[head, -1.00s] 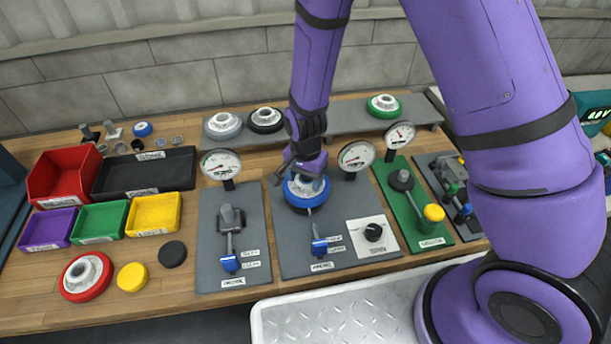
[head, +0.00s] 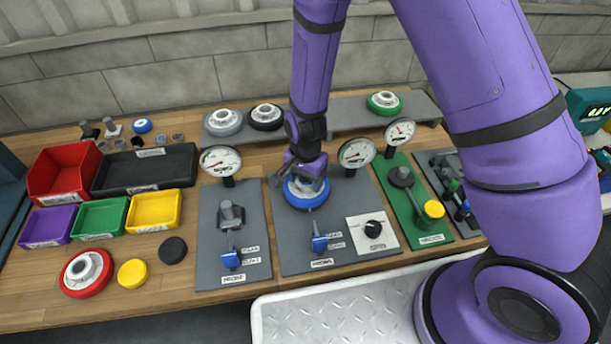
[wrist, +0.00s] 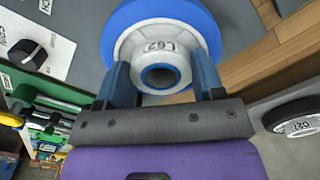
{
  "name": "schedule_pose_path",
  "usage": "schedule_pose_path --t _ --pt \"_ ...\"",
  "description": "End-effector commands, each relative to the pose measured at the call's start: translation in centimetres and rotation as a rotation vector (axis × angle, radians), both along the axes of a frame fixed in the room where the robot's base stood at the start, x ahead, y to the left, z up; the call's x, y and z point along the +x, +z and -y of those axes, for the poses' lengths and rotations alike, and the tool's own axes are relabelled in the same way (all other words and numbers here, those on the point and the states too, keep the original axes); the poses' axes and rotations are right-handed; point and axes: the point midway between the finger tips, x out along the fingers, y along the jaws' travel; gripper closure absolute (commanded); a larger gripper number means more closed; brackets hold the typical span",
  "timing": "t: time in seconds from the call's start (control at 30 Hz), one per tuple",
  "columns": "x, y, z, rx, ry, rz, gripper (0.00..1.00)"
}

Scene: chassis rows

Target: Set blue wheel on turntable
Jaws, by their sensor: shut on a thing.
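The blue wheel (head: 306,193) has a blue rim and a pale hub. It is at the grey panel (head: 345,258) in the middle of the bench, below my gripper (head: 306,176). In the wrist view my gripper (wrist: 163,85) has its two fingers on either side of the hub of the blue wheel (wrist: 150,22), shut on it. The hub carries a label. The wheel covers whatever is under it, so I cannot tell whether it touches a turntable there.
Gauges (head: 220,160) stand along the panels' back edges. A white panel with a black knob (head: 373,229) and a blue-handled lever (head: 320,243) are nearby. Grey, black and green wheels (head: 384,103) sit on the rear shelf. A red wheel (head: 87,272) and bins lie left.

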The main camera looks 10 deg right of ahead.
Motion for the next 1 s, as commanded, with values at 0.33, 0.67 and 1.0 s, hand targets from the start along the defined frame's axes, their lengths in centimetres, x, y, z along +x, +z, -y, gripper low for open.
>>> schedule_pose_path --t 0.33,0.67,1.0 --pt "0.0 -1.0 0.0 0.000 0.000 -0.001 0.80" --pt "0.0 -1.2 0.0 0.000 0.000 0.000 0.80" --pt "0.0 -1.2 0.0 0.000 0.000 -0.001 0.08"
